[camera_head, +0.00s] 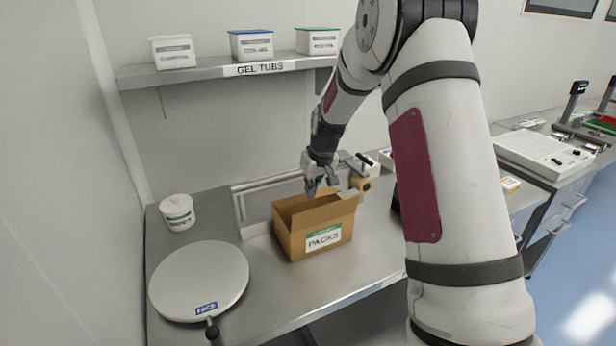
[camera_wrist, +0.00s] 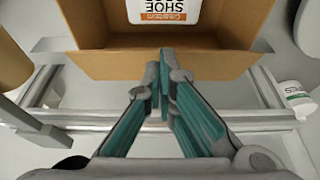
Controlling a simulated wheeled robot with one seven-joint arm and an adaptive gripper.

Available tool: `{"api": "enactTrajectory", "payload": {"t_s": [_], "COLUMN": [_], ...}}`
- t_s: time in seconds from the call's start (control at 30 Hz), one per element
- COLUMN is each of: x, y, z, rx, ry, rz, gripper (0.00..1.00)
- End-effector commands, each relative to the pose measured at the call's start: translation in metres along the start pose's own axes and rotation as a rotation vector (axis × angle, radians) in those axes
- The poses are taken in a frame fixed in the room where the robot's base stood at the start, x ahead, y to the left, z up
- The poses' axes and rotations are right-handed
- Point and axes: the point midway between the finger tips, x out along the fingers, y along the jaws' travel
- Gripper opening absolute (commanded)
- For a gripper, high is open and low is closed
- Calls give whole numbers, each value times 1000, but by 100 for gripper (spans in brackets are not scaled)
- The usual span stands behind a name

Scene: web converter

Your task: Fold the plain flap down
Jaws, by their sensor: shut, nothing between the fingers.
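An open cardboard box (camera_head: 297,243) with a green and white PACKS label stands on the metal bench. In the wrist view, a plain brown flap (camera_wrist: 100,66) runs along the edge nearest my gripper. It is not folded over the opening; I cannot tell its exact tilt. Inside the box lies a white item (camera_wrist: 163,10) with orange and black print, partly cut off. My gripper (camera_head: 321,190) is over the box's far side, fingers pointing down. In the wrist view its fingertips (camera_wrist: 166,58) are together and empty, overlapping the flap; contact is unclear.
A metal rail frame (camera_head: 240,210) stands behind the box, with a brown roll (camera_head: 361,184) at its right. A round grey platform (camera_head: 198,280) and a white tub (camera_head: 177,212) are at left. A shelf of gel tubs (camera_head: 220,73) hangs above.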

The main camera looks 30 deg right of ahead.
Motion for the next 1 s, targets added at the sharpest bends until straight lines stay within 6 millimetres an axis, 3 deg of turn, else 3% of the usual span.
{"api": "enactTrajectory", "payload": {"t_s": [0.4,1.0], "x": [9,10], "y": [0,0], "z": [13,15], "rx": [0,0], "ry": [0,-1], "rz": [0,0], "gripper": [0,0]}}
